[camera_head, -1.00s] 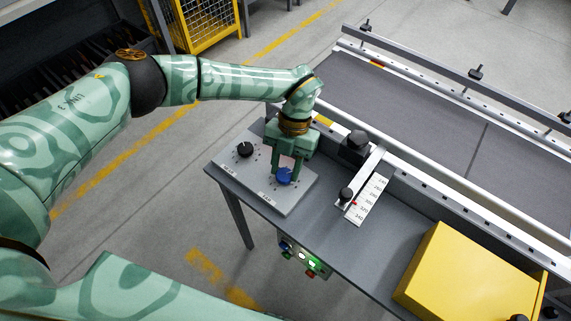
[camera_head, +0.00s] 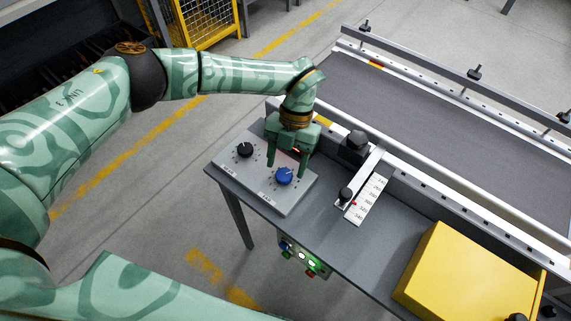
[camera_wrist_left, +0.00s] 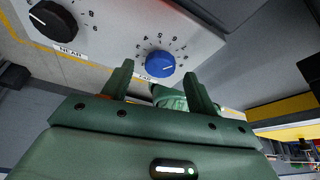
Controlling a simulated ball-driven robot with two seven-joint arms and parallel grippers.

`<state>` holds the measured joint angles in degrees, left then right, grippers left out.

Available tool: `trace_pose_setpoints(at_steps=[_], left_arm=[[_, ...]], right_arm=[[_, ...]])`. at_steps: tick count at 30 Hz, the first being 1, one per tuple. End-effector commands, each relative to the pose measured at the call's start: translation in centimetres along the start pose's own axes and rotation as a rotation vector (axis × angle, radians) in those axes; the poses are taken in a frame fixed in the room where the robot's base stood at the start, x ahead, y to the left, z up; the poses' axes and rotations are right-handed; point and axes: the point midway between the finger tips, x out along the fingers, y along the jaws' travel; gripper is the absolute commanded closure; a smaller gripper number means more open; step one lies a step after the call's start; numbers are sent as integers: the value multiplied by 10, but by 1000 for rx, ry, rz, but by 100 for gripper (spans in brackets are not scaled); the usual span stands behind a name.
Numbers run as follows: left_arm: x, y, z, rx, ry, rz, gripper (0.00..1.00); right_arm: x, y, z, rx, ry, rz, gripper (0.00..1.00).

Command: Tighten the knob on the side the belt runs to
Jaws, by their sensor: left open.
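My left gripper (camera_head: 286,168) is open above the control panel (camera_head: 285,207), its fingers apart on either side of the blue knob (camera_head: 283,176). The left wrist view shows the blue knob (camera_wrist_left: 160,63) just beyond the open fingertips (camera_wrist_left: 158,76), with a gap around it, a white pointer line and a numbered scale. Its label is partly hidden by a finger. A black knob (camera_head: 245,150) sits left on the same panel, labelled NEAR in the wrist view (camera_wrist_left: 52,20). The grey belt (camera_head: 440,110) lies behind. My right gripper is not in view.
A black clamp knob (camera_head: 357,143) and a black handle (camera_head: 346,194) stand right of the panel, beside a white scale plate (camera_head: 366,200). A yellow box (camera_head: 440,270) is at the table's right. A control box with a lit green button (camera_head: 311,264) hangs at the front edge.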

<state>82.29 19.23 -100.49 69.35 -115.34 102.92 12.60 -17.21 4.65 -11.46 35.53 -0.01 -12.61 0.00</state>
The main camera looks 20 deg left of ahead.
Motion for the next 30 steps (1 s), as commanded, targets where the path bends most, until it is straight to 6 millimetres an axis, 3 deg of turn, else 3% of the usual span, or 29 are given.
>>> trace_pose_setpoints(at_steps=[9,15,21,30], left_arm=[[-87,0,0,-2,-6,1,42],[-128,0,0,-1,-4,1,42],[-146,0,0,0,0,1,42],[-147,0,0,0,1,0,42]], right_arm=[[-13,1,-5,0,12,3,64],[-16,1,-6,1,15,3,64],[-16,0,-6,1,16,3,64],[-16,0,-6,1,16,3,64]])
